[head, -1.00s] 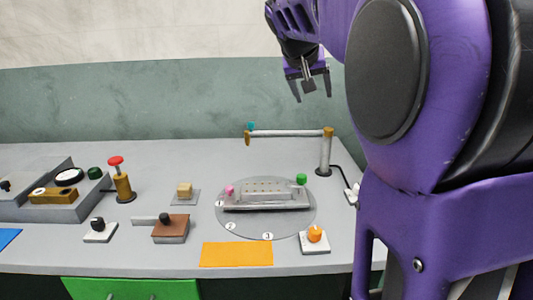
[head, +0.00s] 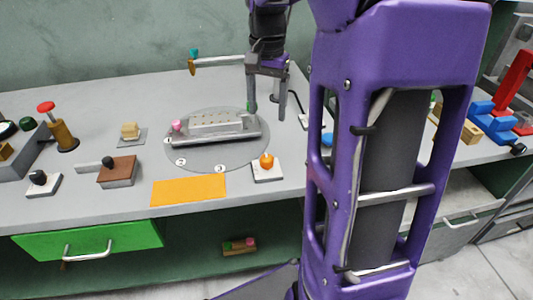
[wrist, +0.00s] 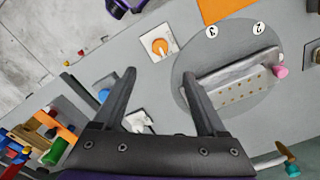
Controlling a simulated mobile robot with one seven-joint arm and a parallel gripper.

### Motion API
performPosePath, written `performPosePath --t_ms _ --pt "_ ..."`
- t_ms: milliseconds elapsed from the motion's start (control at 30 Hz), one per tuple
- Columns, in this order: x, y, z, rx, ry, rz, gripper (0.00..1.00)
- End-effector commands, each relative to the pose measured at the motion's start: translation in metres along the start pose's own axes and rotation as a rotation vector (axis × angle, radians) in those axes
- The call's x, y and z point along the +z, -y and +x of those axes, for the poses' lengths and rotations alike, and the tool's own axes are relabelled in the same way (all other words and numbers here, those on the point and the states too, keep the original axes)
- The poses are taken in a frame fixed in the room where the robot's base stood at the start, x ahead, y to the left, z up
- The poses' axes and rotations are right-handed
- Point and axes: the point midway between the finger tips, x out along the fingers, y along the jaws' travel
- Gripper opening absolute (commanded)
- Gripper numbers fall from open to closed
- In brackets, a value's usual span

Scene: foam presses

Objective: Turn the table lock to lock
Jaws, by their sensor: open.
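An orange knob on a white square base (head: 266,161), which looks like the table lock, sits at the front right of the round grey turntable (head: 190,158). The orange knob also shows in the wrist view (wrist: 160,46), beyond my fingertips. Its turn position is too small to read. My gripper (head: 266,113) hangs above the table, behind the knob in the head view, its jaws apart with nothing between them. In the wrist view my gripper (wrist: 158,62) has its fingers spread, apart from the knob.
A grey mould (head: 215,128) with pink and green knobs lies on the turntable. An orange mat (head: 188,190) lies at the front edge.

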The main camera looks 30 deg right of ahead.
Motion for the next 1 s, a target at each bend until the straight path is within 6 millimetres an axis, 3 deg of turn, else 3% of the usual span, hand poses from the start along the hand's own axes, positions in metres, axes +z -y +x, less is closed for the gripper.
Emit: performPosePath --t_ms 100,533,733,1000 --pt "0.0 -0.001 0.031 0.003 0.004 0.0 0.74" --pt "0.0 -0.001 0.119 0.001 0.002 -0.001 0.74" --pt "0.0 0.0 0.139 0.001 0.0 -0.001 0.74" --pt "-0.001 0.0 0.144 0.0 -0.002 -0.001 0.74"
